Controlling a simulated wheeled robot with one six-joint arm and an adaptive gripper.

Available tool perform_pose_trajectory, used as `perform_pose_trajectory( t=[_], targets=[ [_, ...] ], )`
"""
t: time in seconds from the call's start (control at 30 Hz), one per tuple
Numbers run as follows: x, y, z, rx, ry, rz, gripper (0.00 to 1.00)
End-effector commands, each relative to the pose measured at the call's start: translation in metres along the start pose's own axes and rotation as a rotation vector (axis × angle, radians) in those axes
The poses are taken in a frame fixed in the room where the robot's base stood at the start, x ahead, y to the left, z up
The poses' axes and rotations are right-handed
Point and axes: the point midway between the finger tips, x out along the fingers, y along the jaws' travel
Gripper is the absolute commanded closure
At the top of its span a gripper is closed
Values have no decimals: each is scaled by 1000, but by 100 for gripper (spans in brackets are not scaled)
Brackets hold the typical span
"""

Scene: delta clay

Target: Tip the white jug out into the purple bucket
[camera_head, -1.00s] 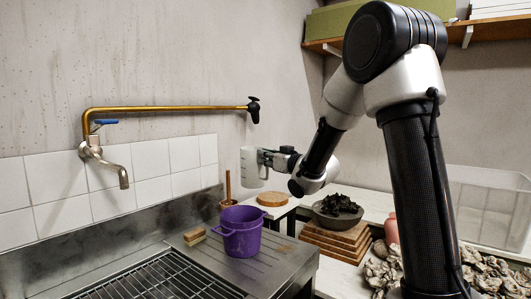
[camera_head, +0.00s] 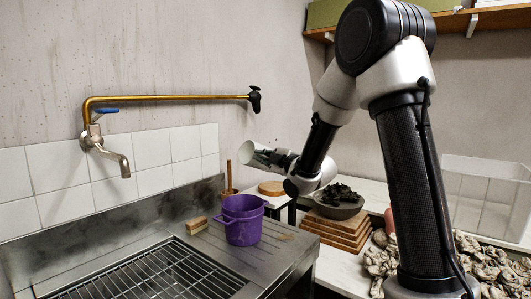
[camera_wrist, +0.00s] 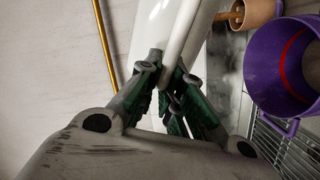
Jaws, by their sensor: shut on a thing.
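The white jug (camera_head: 262,156) is in the air above and behind the purple bucket, tilted far over, its mouth toward the left. My gripper (camera_head: 281,160) is shut on it from the right. In the wrist view my gripper's green fingers (camera_wrist: 170,88) close on the jug's handle, and the white jug (camera_wrist: 192,35) rises beyond them. The purple bucket (camera_head: 243,227) stands upright on the metal drainboard. In the wrist view the bucket (camera_wrist: 262,60) is at the right, with a red ring inside. No stream from the jug shows, and its contents are hidden.
A brass pipe (camera_head: 170,97) runs along the wall above, with a tap (camera_head: 115,155) at left. A sponge block (camera_head: 197,224) lies beside the bucket. A pot with a stick (camera_head: 229,185) stands behind it. A dark bowl (camera_head: 338,209) sits on stacked boards at right.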

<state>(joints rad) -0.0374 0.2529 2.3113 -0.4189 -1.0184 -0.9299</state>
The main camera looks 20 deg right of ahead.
Motion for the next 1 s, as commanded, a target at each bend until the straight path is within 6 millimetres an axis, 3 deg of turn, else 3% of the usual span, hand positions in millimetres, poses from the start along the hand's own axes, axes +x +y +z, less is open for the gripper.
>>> perform_pose_trajectory(
  t=[0.57, 0.8, 1.0],
  targets=[
    [1, -42, -1, -369, -4, 2, 100],
    [1, -48, -10, -547, -7, 4, 100],
    [1, -49, -12, -596, -8, 4, 100]
  ],
)
